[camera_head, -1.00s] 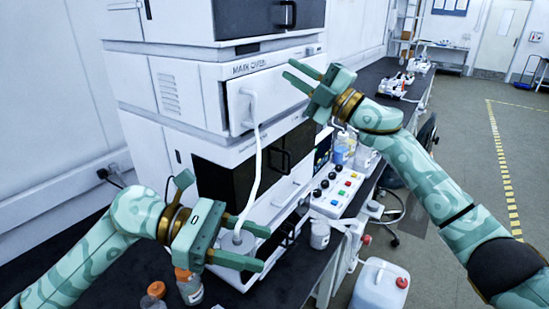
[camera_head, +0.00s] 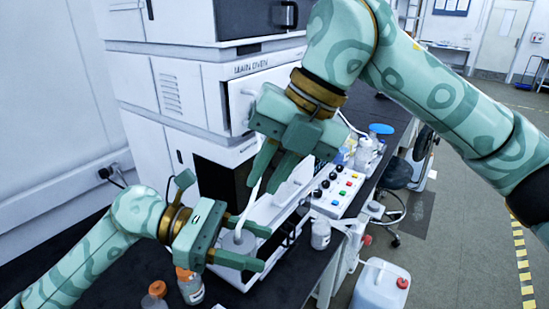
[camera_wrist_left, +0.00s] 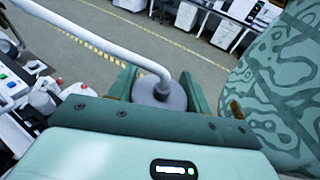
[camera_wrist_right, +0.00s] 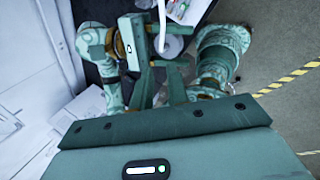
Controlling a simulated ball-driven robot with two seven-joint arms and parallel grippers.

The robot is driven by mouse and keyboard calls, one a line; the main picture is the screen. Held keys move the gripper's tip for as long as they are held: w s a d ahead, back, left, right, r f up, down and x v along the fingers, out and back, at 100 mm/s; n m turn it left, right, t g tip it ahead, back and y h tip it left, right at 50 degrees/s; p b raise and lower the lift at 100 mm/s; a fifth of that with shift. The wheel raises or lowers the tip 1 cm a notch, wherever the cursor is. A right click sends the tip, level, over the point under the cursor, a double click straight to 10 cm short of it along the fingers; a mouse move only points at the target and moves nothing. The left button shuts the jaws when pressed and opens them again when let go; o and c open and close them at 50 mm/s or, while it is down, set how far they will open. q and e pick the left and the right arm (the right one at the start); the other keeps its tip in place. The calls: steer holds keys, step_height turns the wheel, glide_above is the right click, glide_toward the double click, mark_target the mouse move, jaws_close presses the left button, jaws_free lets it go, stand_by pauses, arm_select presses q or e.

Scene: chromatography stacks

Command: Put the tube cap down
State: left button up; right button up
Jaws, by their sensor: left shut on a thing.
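The tube cap (camera_head: 238,241) is a grey disc-like piece with a white tube (camera_head: 248,203) rising from it. My left gripper (camera_head: 260,248) is shut on the cap, its two fingers on either side. In the left wrist view the cap (camera_wrist_left: 160,95) sits between the fingers, with the white tube (camera_wrist_left: 105,48) running off to the upper left. My right gripper (camera_head: 268,183) is open, pointing down above the left one. In the right wrist view its fingers (camera_wrist_right: 158,88) are apart. It hides the tube's middle; I cannot tell whether the tube lies between its fingers.
The stacked white oven units (camera_head: 180,95) stand behind the grippers. A control box with coloured buttons (camera_head: 335,190) is to the right. Orange-capped bottles (camera_head: 189,287) stand on the dark bench at the front. A white canister (camera_head: 380,288) is at the lower right.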

mark_target(239, 223)
steer(key=x, duration=1)
steer(key=shift+a+f, duration=0.1)
arm_select(q)
steer(key=shift+r, duration=0.1)
arm_select(e)
steer(key=shift+c, duration=0.2)
jaws_close()
arm_select(q)
steer(key=o, duration=1.1)
steer(key=shift+c, duration=0.2)
